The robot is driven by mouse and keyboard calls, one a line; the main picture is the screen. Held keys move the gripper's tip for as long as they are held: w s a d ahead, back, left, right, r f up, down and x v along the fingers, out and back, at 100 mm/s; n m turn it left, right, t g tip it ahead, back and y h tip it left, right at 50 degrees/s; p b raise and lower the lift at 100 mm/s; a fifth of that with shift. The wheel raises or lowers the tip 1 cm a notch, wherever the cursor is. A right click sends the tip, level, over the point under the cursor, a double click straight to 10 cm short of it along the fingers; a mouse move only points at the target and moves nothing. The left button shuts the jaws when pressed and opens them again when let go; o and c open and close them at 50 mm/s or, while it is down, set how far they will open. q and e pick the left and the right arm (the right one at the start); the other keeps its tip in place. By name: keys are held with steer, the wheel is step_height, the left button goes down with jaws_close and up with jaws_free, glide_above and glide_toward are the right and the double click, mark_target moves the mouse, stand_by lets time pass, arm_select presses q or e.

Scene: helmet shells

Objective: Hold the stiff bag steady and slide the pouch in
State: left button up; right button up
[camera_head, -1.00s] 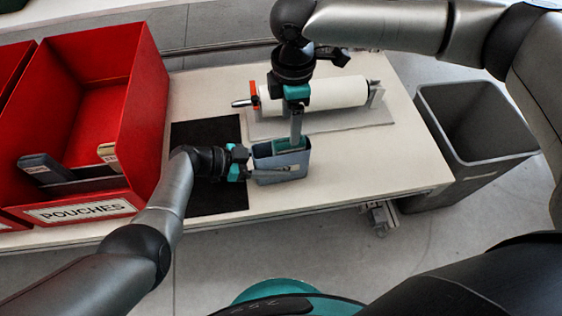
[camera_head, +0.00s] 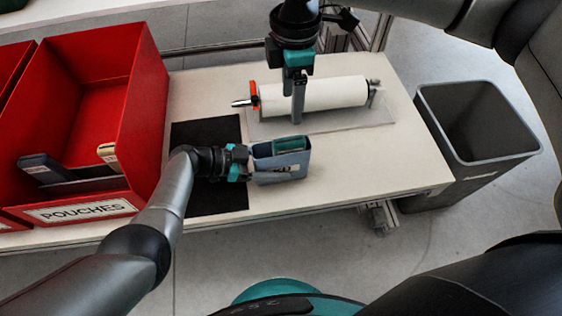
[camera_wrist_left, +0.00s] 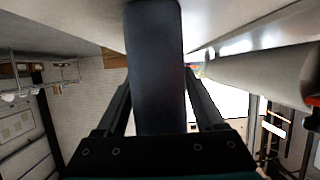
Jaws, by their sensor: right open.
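The stiff bag (camera_head: 268,164) is a blue-grey, open-topped holder standing near the table's front edge, beside the black mat. It also shows between the fingers in the left wrist view (camera_wrist_left: 156,65) as a dark blue narrow side. The teal pouch (camera_head: 291,145) is inside the bag, its top showing at the mouth; its lower part is hidden. My left gripper (camera_head: 250,171) is shut on the bag from the left, with fingers along both sides. My right gripper (camera_head: 297,120) is open and empty, pointing down above and behind the bag, apart from the pouch.
A white roll (camera_head: 330,93) on a holder lies behind the bag. A red bin (camera_head: 145,110) labelled POUCHES stands at the left, with more pouches inside. The black mat (camera_head: 215,203) is bare in front. A grey waste bin (camera_head: 480,165) stands right of the table (camera_head: 385,165).

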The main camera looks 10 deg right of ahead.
arm_select(q)
steer(key=shift+o, duration=1.3)
steer(key=v, duration=0.7)
steer(key=shift+a, duration=0.1)
steer(key=v, duration=0.7)
steer(key=shift+a+p, duration=0.25)
steer(key=shift+p, duration=0.1)
steer(key=shift+r, duration=0.1)
